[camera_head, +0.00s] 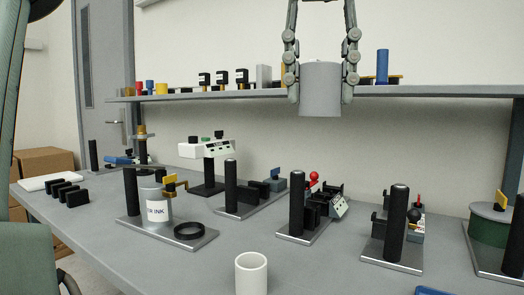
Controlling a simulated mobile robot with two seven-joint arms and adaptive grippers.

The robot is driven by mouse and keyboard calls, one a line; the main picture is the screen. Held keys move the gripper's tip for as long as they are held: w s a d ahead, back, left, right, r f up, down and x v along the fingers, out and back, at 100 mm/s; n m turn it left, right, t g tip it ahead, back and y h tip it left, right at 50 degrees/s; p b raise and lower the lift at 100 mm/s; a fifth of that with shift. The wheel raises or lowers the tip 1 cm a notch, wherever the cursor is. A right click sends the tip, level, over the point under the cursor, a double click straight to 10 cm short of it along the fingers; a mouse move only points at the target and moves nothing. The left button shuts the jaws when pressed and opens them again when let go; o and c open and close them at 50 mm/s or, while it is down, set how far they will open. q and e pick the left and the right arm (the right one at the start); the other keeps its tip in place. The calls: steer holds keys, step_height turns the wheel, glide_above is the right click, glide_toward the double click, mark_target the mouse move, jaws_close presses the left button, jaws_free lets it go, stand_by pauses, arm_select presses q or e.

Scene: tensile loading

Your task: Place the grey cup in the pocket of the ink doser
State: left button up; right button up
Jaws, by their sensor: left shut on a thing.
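The grey cup (320,82) hangs high at the top centre of the head view, in front of the wall and shelf. My left gripper (320,94) is shut on it, with one finger on each side. The ink doser (156,210) stands on the bench at the left, a pale container labelled INK on a grey base plate. Its pocket, a black ring (189,231), lies on the front right of that plate and looks empty. The cup is above and to the right of the doser, well apart from it. My right gripper is not in view.
A white cup (251,273) stands at the front bench edge, right of the doser. Several stations with black posts (297,210) line the bench to the right. Small black blocks (74,197) lie at the left. A shelf (220,94) runs along the wall behind.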

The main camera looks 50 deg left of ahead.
arm_select(q)
steer(key=shift+a, duration=0.2)
steer(key=w+a+f+n, duration=0.2)
steer(key=a+n, duration=0.3)
steer(key=a, duration=1.2)
steer(key=n+b, duration=0.1)
steer(key=n, duration=0.4)
glide_above(190, 233)
step_height(190, 233, down, 7)
step_height(190, 233, down, 13)
steer(key=b, duration=0.3)
steer(key=shift+a+f, duration=0.1)
steer(key=shift+f, duration=0.05)
step_height(190, 233, down, 4)
steer(key=shift+b, duration=0.55)
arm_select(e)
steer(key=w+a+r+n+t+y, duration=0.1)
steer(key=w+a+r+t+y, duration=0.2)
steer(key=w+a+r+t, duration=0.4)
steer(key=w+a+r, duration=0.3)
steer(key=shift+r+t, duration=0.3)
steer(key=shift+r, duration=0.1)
arm_select(q)
steer(key=shift+f, duration=0.1)
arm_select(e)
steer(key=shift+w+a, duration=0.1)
